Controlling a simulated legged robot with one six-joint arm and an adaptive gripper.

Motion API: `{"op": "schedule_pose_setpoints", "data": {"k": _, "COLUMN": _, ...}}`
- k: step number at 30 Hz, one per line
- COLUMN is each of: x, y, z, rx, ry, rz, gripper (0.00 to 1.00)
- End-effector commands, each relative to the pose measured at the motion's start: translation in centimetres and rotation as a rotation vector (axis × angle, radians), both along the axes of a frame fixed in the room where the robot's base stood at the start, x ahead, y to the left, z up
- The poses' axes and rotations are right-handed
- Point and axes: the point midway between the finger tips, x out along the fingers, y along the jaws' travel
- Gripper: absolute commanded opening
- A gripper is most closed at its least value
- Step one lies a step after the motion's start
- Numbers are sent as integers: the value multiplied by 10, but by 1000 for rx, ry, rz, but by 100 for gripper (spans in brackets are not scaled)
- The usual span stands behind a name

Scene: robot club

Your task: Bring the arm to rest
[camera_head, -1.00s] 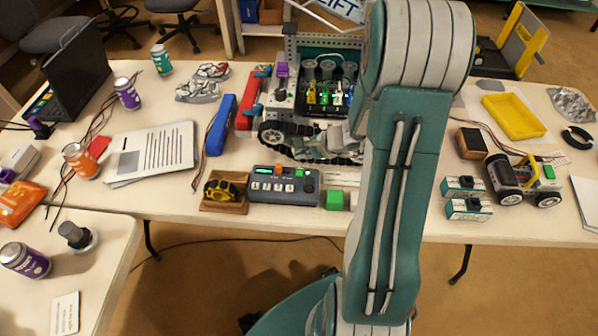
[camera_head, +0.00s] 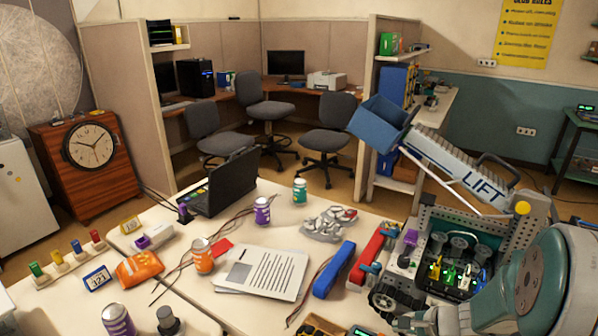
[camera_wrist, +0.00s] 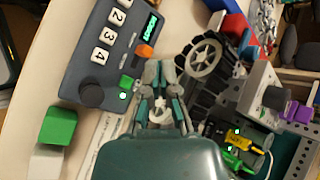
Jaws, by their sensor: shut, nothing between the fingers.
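My gripper (camera_wrist: 160,78) shows in the wrist view with its fingers shut and nothing between them. It is over the table, between a grey control box with numbered keys (camera_wrist: 92,62) and the black track wheel (camera_wrist: 203,60) of a tracked robot. In the head view my teal arm fills the lower right corner, and the gripper itself is not visible there. Whether the fingers touch the table or anything on it, I cannot tell.
The tracked robot (camera_head: 513,236) with a raised LIFT arm (camera_head: 462,168) stands close to my arm. A green block (camera_wrist: 58,127) lies near the control box. Papers (camera_head: 263,272), an orange can (camera_head: 201,257) and a laptop (camera_head: 226,182) occupy the table to the left.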

Motion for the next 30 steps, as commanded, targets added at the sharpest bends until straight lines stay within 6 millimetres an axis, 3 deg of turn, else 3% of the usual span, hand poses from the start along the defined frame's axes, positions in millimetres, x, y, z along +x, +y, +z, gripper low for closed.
{"op": "schedule_pose_setpoints", "data": {"k": 1, "x": -4, "y": 15, "z": 19, "rx": -45, "ry": -27, "rz": 80, "gripper": 0}}
{"op": "schedule_pose_setpoints", "data": {"k": 6, "x": -27, "y": 53, "z": 62, "rx": -191, "ry": -80, "rz": 330, "gripper": 0}}
{"op": "schedule_pose_setpoints", "data": {"k": 15, "x": -83, "y": 97, "z": 121, "rx": -494, "ry": -168, "rz": 713, "gripper": 0}}
{"op": "schedule_pose_setpoints", "data": {"k": 21, "x": -123, "y": 108, "z": 151, "rx": -728, "ry": -224, "rz": 921, "gripper": 0}}
{"op": "schedule_pose_setpoints", "data": {"k": 30, "x": -171, "y": 102, "z": 187, "rx": -1078, "ry": -298, "rz": 1117, "gripper": 0}}
